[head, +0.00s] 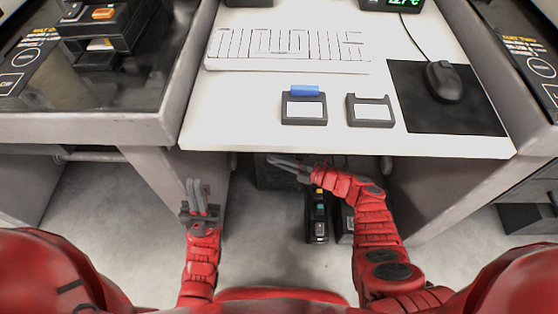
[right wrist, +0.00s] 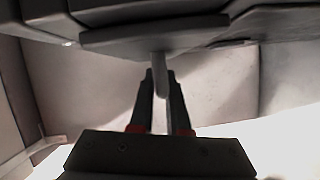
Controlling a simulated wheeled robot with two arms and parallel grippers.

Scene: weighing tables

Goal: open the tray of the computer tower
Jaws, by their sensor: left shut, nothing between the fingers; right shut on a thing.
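A dark box (head: 272,178), which looks like the computer tower, stands in shadow under the white table and is mostly hidden by the tabletop and my right gripper. My right gripper (head: 282,163) is at the table's front edge, in front of this box. In the right wrist view its fingers (right wrist: 160,85) are shut on a slim grey tab (right wrist: 160,70). The tab joins a flat dark slab (right wrist: 155,38), which looks like the tray front. My left gripper (head: 197,190) is shut and empty, pointing forward, left of the box and apart from it.
The white table (head: 240,130) holds a keyboard (head: 290,45), two small dark trays (head: 304,107), a mouse (head: 444,82) on a black mat (head: 420,110). Table legs (head: 180,180) flank the knee space. A strip with coloured switches (head: 319,215) lies on the floor.

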